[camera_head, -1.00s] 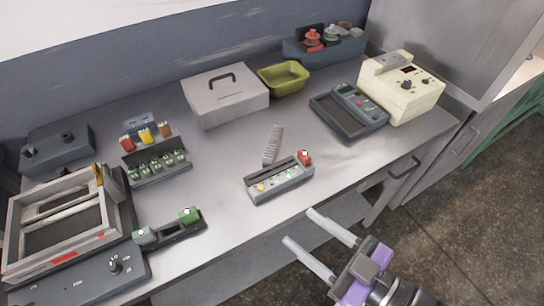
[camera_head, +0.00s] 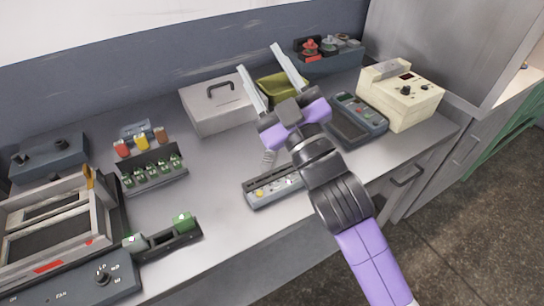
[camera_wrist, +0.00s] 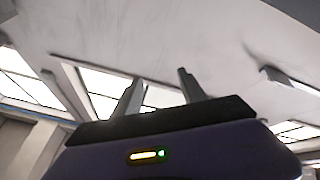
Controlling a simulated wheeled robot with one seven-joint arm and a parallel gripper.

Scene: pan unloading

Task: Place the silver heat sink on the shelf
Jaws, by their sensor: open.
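The silver heat sink (camera_head: 268,158) lies on the grey workbench behind the grey module with a row of buttons. My gripper and wrist hide most of it in the head view; a small ribbed part shows. My gripper (camera_head: 259,58) is open and empty, raised above the bench, its fingers pointing up and away in front of the grey case and green bin. In the wrist view its two fingers (camera_wrist: 160,76) stand apart against the ceiling and light panels, with nothing between them. I cannot tell for certain which surface is the shelf.
The lidded grey case (camera_head: 215,108), green bin (camera_head: 280,84), dark rack with red parts (camera_head: 325,55), handheld meter (camera_head: 357,118) and cream instrument (camera_head: 402,95) stand along the back and right. The button module (camera_head: 272,188) is near the front edge.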

